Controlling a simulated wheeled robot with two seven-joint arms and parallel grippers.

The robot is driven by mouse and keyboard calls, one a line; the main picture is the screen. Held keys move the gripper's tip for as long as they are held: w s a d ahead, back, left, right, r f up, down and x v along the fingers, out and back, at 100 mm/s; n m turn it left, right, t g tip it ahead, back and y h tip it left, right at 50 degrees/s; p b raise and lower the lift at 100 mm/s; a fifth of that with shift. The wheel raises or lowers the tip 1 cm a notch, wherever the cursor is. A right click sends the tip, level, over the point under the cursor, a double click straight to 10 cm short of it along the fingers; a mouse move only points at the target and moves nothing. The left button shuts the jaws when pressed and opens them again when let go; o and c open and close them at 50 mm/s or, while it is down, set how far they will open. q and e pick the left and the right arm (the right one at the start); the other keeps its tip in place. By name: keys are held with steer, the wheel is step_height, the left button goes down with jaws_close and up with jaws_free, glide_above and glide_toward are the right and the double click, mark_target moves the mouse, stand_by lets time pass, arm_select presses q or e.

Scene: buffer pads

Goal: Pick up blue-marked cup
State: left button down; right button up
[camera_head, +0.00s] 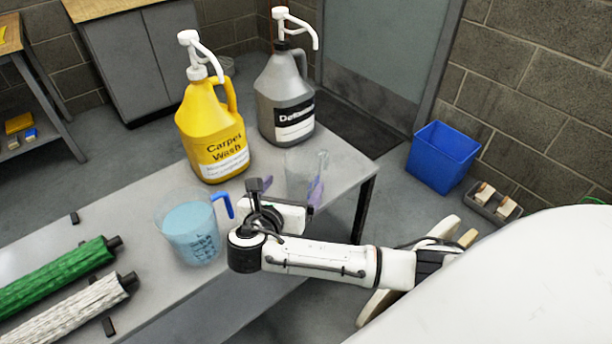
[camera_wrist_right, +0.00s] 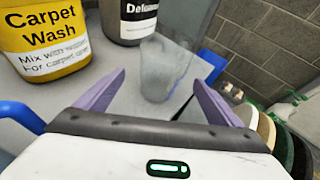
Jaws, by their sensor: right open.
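A clear, empty-looking cup (camera_head: 300,160) stands upright near the table's right end. It also shows in the right wrist view (camera_wrist_right: 168,70), ahead of and between the purple fingers. A clear jug (camera_head: 188,232) with a blue handle, dark markings and blue liquid stands left of my right gripper. My right gripper (camera_head: 304,188) is open and empty, its fingers spread toward the clear cup; in the right wrist view (camera_wrist_right: 160,82) the cup appears just beyond the fingertips. My left gripper is not in view.
A yellow Carpet Wash bottle (camera_head: 208,128) and a grey pump bottle (camera_head: 284,95) stand behind the cup. Green (camera_head: 60,275) and white (camera_head: 75,312) rollers lie at the table's left. The table's right edge is close to the cup. A blue bin (camera_head: 443,157) is on the floor.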

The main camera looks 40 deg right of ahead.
mark_target(296, 182)
steer(key=x, duration=0.4)
steer(key=shift+d+f+b, duration=0.1)
steer(key=shift+f+b, duration=0.05)
steer(key=shift+b, duration=0.25)
steer(key=x, duration=0.1)
steer(key=b+x, duration=0.1)
steer(key=x, duration=0.2)
steer(key=shift+s+d+f, duration=0.15)
steer(key=shift+d+f, duration=0.05)
steer(key=shift+f, duration=0.2)
steer(key=shift+w+d, duration=0.2)
steer(key=c, duration=1.1)
steer(key=shift+c, duration=0.3)
